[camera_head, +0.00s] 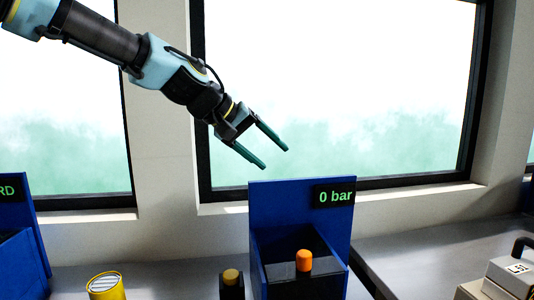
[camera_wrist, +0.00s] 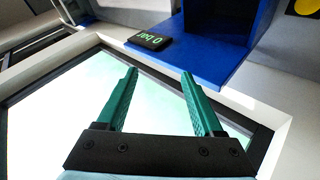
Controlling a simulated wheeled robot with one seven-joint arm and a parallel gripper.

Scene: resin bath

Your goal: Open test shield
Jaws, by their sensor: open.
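A blue test station (camera_head: 278,205) stands on the counter, with a tall back panel and low side walls. Its black display (camera_head: 335,197) reads 0 bar. An orange-topped part (camera_head: 304,260) stands upright in the station on a dark grey block. I cannot clearly make out a separate shield. My gripper (camera_head: 275,158) is open and empty, in the air above the back panel and pointing down to the right. In the wrist view, its two green fingers (camera_wrist: 159,72) are spread, with the blue station (camera_wrist: 215,65) and the display (camera_wrist: 150,41) beyond them.
A black post with a yellow button (camera_head: 231,276) stands just left of the station. A yellow cylinder (camera_head: 105,287) and another blue unit (camera_head: 20,255) are farther left. A beige case (camera_head: 510,275) sits at right.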

